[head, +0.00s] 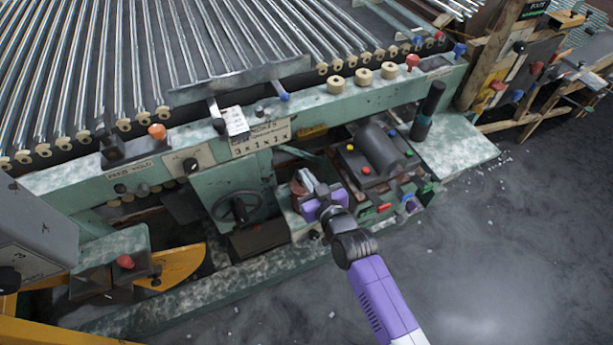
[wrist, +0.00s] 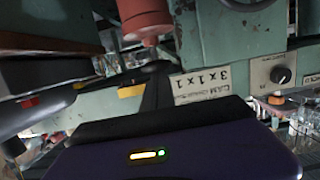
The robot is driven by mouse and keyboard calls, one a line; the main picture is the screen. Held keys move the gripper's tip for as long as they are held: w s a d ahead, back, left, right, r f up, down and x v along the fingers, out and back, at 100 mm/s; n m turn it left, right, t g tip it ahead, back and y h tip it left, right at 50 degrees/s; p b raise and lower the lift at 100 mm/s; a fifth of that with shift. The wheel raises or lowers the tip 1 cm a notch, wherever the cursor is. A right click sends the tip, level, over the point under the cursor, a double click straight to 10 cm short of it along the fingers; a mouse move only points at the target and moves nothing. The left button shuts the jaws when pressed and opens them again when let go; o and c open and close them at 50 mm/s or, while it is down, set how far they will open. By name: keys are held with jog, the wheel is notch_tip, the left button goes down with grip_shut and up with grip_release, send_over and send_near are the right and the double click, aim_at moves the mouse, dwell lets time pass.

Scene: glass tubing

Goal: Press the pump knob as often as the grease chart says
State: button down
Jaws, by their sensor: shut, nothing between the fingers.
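A white sign (head: 262,138) on the green machine front carries "3 x 1 x 1"; it also shows in the wrist view (wrist: 199,84), and its smaller line is hard to read. I take it for the grease chart. My gripper (head: 307,180) is shut and empty, low in front of the machine, right of and below the sign. A red-brown cylinder (head: 297,189) stands close beside its fingers. A red cylindrical part (wrist: 145,18) shows at the top of the wrist view. I cannot tell which part is the pump knob, or whether my fingers touch anything.
A dark motor (head: 380,148) and a block with coloured buttons (head: 366,169) stand right of my gripper. A dark handwheel (head: 238,209) is at its left. A black knob (head: 191,165) sits on the front panel. The grey floor (head: 480,260) at right is mostly clear.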

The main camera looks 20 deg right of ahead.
jog(key=shift+f+b, duration=0.95)
jog(key=shift+f, duration=0.25)
jog(key=r+p, duration=0.1)
jog(key=r, duration=0.1)
jog(key=r+p, duration=0.2)
jog(key=shift+s+r, duration=0.2)
jog(key=shift+r, duration=0.2)
jog(key=b+v, duration=0.1)
jog(key=v, duration=0.8)
jog(key=shift+s, duration=0.25)
